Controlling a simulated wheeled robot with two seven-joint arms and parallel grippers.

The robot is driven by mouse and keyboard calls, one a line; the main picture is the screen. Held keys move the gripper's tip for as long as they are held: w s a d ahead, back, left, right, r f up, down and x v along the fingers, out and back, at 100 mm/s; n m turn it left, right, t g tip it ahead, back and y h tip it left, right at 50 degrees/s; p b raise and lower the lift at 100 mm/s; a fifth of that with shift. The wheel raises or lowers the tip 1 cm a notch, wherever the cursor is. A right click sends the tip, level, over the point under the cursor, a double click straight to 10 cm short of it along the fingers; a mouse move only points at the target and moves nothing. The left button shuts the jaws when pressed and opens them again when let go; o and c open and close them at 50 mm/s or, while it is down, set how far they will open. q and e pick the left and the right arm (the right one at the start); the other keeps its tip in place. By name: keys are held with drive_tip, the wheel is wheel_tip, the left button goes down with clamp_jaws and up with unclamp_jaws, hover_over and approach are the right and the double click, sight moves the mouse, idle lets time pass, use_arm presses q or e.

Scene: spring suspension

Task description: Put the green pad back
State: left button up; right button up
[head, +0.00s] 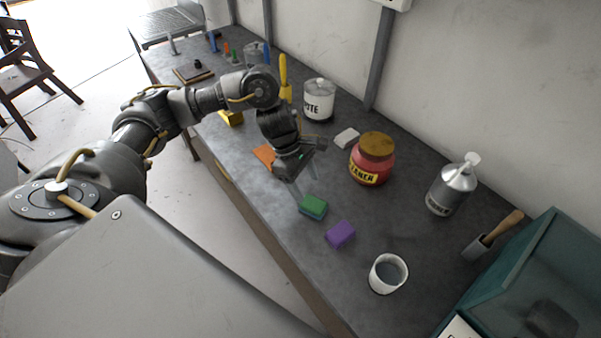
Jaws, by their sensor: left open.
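The green pad (313,205) lies on the grey bench in the head view, near the bench's front edge. It has a green top and a bluish lower layer. My left gripper (304,187) comes down just above and behind the pad, with its fingers apart. The fingers look thin and pale, so whether they touch the pad is unclear. An orange pad (264,156) lies to the left, partly behind my gripper. A purple pad (340,234) lies to the right of the green one. My right gripper is not in view.
A white cup (388,273) stands right of the purple pad. A red jar (372,159), a white block (346,138), a white canister (318,99) and a silver bottle (452,185) stand farther back. A teal glass-fronted box (530,285) fills the lower right.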

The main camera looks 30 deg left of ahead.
use_arm(q)
drive_tip(key=shift+b+v, duration=0.3)
drive_tip(key=shift+v, duration=2)
